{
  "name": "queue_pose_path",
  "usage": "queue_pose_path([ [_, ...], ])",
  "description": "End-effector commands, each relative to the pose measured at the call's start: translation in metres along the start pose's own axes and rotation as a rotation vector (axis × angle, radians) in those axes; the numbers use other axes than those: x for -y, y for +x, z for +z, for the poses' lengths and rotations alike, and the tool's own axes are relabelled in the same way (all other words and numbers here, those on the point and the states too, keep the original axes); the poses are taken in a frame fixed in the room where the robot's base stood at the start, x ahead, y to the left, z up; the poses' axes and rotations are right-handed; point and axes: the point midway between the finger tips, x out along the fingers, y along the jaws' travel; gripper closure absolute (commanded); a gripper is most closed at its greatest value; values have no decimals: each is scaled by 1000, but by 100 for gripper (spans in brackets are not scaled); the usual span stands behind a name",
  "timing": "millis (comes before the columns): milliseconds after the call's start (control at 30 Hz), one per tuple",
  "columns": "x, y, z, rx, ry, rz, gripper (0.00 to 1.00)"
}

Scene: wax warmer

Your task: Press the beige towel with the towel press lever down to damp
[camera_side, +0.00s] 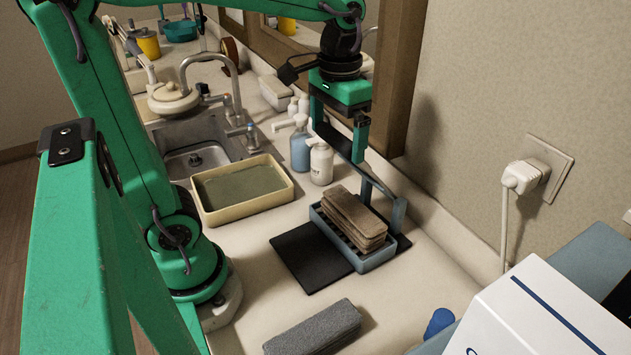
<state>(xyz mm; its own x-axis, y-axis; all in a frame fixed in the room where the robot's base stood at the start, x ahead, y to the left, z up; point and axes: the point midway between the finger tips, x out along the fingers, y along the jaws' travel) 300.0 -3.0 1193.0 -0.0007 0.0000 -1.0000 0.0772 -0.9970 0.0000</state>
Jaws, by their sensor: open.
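The beige towel (354,216) lies folded in a stack on the slatted blue-grey tray of the towel press (377,259). The press lever (382,190) is a blue-grey bar. It slopes up and to the left from the press's back right end, clear of the towel, and passes partly behind my gripper. My gripper (338,143) is open, pointing down, above and behind the towel near the raised part of the lever. I cannot tell whether a finger touches the lever.
The press stands on a black mat (296,262). A grey folded towel (314,329) lies in front. A cream basin of greenish water (205,213) is at left, beside the sink (196,160). Pump bottles (321,163) stand behind the press. A white box (530,318) fills the right front.

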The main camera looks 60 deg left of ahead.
Motion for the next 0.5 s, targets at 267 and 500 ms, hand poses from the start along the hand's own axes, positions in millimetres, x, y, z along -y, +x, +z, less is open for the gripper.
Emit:
queue_pose_path([
  [267,0,0,0,0,0,0,16],
  [500,0,0,0,0,0,0,50],
])
